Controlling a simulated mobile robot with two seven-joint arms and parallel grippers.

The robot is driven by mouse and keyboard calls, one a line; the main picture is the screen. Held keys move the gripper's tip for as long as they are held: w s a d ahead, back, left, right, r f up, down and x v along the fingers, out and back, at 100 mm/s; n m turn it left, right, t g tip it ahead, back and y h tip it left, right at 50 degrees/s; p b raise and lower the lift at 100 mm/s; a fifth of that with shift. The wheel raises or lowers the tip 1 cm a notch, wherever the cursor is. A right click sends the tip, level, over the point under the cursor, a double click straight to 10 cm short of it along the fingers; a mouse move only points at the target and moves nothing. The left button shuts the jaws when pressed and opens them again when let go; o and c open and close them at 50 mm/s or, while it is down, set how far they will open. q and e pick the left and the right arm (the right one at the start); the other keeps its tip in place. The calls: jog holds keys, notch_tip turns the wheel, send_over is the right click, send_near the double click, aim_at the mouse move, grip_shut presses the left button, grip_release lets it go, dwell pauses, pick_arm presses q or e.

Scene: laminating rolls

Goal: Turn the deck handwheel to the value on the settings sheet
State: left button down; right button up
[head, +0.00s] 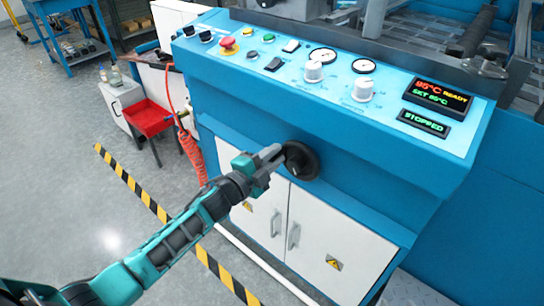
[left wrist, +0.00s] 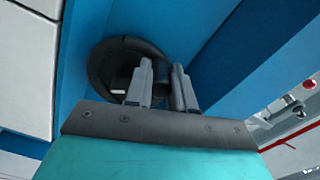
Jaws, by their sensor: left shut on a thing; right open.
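The black deck handwheel (head: 303,161) is on the blue front face of the machine, above the white cabinet doors. My left gripper (head: 274,155) reaches it from the left. In the left wrist view the round wheel (left wrist: 100,65) fills the upper middle, and the left gripper (left wrist: 165,85) is shut on its small dark handle (left wrist: 180,76). The fingers hide part of the wheel. No scale or value on the wheel can be read. The settings sheet cannot be made out in either view. My right gripper is not in view.
The control panel (head: 330,75) above has knobs, gauges and a red emergency button (head: 228,43). A red tray (head: 148,117) and a coiled red hose (head: 190,146) are at left. Striped floor tape (head: 140,193) crosses open floor.

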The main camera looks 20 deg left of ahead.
pick_arm(q)
jog(key=shift+d+r+m, duration=0.15)
jog(key=shift+r+m, duration=0.2)
jog(key=shift+m, duration=0.45)
jog(key=c, duration=1)
grip_release()
jog(key=shift+o, duration=0.2)
jog(key=shift+s, duration=0.15)
jog(key=p+v, duration=0.1)
jog(key=v, duration=1.1)
jog(key=shift+s+p, duration=0.35)
